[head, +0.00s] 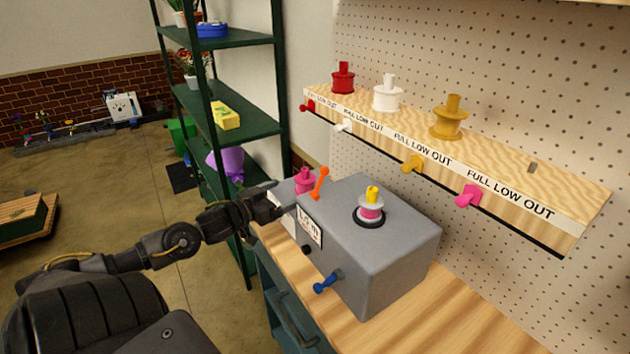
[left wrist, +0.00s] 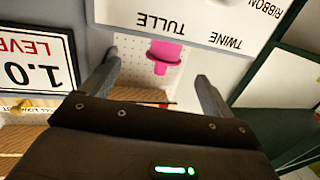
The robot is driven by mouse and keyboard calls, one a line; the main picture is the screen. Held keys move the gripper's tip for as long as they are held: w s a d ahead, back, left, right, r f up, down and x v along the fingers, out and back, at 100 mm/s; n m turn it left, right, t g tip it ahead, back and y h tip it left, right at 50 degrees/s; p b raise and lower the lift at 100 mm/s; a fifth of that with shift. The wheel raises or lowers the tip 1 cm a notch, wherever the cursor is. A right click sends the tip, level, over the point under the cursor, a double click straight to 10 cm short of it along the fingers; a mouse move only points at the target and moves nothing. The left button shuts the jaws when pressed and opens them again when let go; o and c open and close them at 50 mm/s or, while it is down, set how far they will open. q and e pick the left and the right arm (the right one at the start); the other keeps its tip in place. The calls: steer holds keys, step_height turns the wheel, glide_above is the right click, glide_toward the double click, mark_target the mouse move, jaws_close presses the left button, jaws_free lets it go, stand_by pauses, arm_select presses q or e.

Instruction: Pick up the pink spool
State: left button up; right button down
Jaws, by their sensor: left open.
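I see no contact between fingers and spool. My right gripper is not in view.
The machine bears a post with a yellow-and-pink spool (head: 371,208) and a blue lever (head: 327,282). A wooden shelf (head: 580,195) holds red, white and yellow spools, with a pink peg (head: 468,196) on its front. A dark green rack (head: 245,130) stands behind my gripper.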

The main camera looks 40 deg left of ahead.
mark_target(302, 178)
arm_select(q)
steer(key=shift+w+a+r, duration=0.15)
steer(key=shift+w+r, duration=0.05)
steer(key=shift+w, duration=0.75)
steer(key=shift+w+f+p, duration=0.15)
steer(key=shift+w+p, duration=0.15)
steer(key=shift+w, duration=1)
steer(key=w, duration=0.1)
steer(key=w+p, duration=0.1)
steer(key=w, duration=0.2)
steer(key=shift+r+p, duration=0.3)
steer(key=shift+p, duration=0.05)
steer(key=shift+w+f, duration=0.15)
steer(key=shift+w, duration=0.3)
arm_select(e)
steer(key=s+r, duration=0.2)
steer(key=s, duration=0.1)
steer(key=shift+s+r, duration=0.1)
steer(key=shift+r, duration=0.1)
